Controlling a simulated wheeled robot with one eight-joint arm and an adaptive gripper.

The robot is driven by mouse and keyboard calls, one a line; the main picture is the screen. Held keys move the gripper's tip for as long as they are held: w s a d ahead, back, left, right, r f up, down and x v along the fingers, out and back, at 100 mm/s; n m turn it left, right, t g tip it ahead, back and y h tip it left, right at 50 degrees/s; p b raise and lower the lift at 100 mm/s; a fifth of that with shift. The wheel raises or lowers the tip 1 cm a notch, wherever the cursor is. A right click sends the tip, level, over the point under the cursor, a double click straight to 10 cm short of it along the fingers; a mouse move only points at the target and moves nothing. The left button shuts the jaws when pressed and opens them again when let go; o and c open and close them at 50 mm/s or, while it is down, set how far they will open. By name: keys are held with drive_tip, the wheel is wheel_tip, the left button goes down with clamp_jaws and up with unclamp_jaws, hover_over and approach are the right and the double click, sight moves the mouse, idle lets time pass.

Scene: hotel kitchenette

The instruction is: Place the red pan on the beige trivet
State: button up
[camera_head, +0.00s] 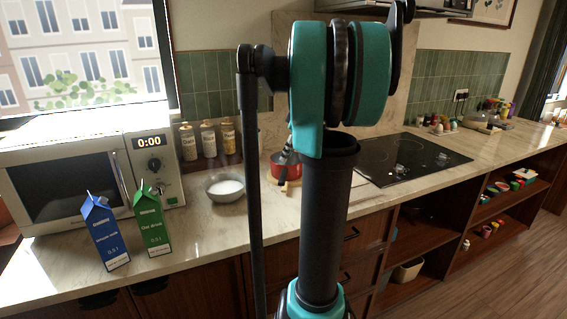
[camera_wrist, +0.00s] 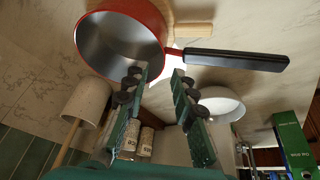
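The fingertips are close to the pan's side and the handle's base; contact cannot be told.
A white bowl (camera_head: 225,187) stands left of the pan. Blue (camera_head: 106,236) and green (camera_head: 152,222) cartons stand before the microwave (camera_head: 75,180). Several jars (camera_head: 208,139) line the wall. The black cooktop (camera_head: 415,160) is bare.

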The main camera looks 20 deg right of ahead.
drive_tip(key=v, duration=0.6)
drive_tip(key=shift+s+r, duration=0.1)
drive_tip(key=shift+r, duration=0.05)
